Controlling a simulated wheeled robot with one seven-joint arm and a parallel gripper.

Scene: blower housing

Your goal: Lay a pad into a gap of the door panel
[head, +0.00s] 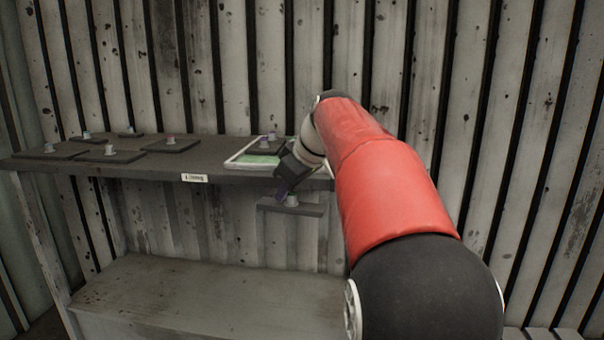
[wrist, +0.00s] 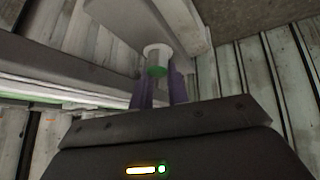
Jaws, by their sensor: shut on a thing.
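My gripper (head: 286,193) is shut on the knob of a dark grey flat pad (head: 306,210). It holds the pad in front of the shelf, below the level of its top. In the wrist view the pad (wrist: 185,22) fills the top middle, and its pale knob with a green end sits between the purple fingers (wrist: 158,88). The door panel (head: 234,160) has a white rim and a green inner area, and lies on the shelf's right part. A dark pad with knobs shows at its back; my arm hides the panel's right side, so I cannot tell its gaps.
Several dark pads with knobs lie on the left of the shelf (head: 130,167), including one at the far left (head: 62,154) and one nearer the panel (head: 172,146). A small label (head: 194,178) is on the shelf's front edge. A lower bench (head: 200,290) is bare. A corrugated wall stands behind.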

